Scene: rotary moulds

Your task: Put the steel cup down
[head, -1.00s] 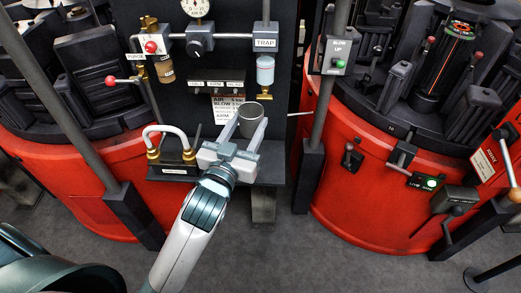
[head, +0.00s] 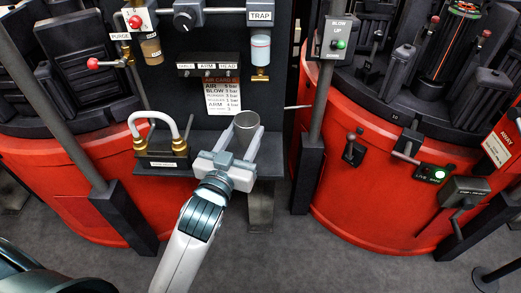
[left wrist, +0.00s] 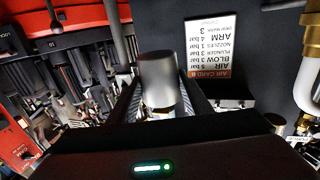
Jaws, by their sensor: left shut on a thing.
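The steel cup (head: 246,121) is a small grey metal cylinder, upright with its open top up in the head view. The cup (left wrist: 158,80) also shows in the left wrist view, between the fingers. The gripper hides the cup's lower part, so I cannot tell whether its base touches the shelf. My right gripper is in neither view.
A white hose loop with brass fittings (head: 160,128) stands on the shelf left of the gripper. An air card (head: 221,95) and a trap bowl (head: 260,50) are on the panel behind. Red rotary machines (head: 375,200) flank the panel, with a grey post (head: 326,90) to the right.

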